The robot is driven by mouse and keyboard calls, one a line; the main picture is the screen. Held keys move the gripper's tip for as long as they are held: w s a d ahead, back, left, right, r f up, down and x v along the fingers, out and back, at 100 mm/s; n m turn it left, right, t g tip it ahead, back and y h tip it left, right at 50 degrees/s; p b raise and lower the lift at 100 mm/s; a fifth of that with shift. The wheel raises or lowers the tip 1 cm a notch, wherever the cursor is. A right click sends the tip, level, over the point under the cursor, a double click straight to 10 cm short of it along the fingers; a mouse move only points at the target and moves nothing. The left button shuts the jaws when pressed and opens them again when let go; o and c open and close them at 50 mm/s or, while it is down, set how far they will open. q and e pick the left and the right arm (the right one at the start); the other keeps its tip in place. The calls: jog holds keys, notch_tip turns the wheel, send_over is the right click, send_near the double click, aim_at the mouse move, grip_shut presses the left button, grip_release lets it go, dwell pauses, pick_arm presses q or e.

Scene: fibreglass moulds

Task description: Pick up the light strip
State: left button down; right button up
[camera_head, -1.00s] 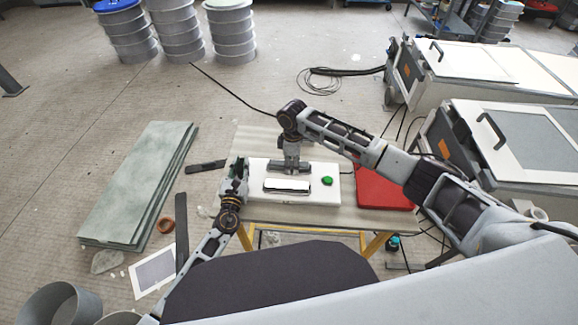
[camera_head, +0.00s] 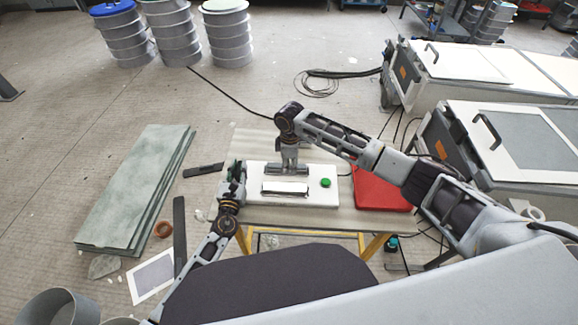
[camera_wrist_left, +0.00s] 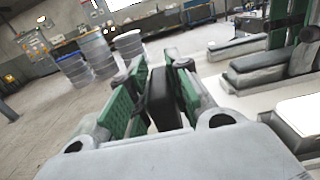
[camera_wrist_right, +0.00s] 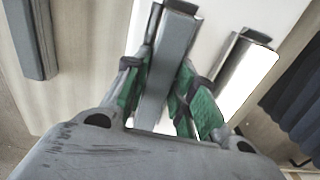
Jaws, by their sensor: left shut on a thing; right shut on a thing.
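A small rectangular piece with a bright white top and grey edge (camera_head: 285,189) lies on the white board (camera_head: 310,198); it may be the light strip. It also shows in the right wrist view (camera_wrist_right: 246,76). My right gripper (camera_head: 288,168) is just behind it, pointing down, shut on a grey bar (camera_wrist_right: 176,48) at the board. Whether the bar touches the board is unclear. My left gripper (camera_head: 236,178) is at the board's left end, shut on a dark upright block (camera_wrist_left: 163,98).
A green round button (camera_head: 325,183) sits on the board's right part. A red flat case (camera_head: 381,188) lies right of the board on the table (camera_head: 250,143). Large grey-green sheets (camera_head: 138,188) lie on the floor left. White-topped machines (camera_head: 490,75) stand right.

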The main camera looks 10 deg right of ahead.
aim_at(290, 165)
notch_tip(290, 165, up, 10)
dwell(0.6)
jog(key=shift+f, duration=0.1)
pick_arm(q)
jog(key=c, duration=1.2)
grip_release()
jog(key=shift+c, duration=0.2)
jog(key=shift+s, duration=0.15)
jog(key=shift+v, duration=5.85)
jog(key=shift+a, duration=0.1)
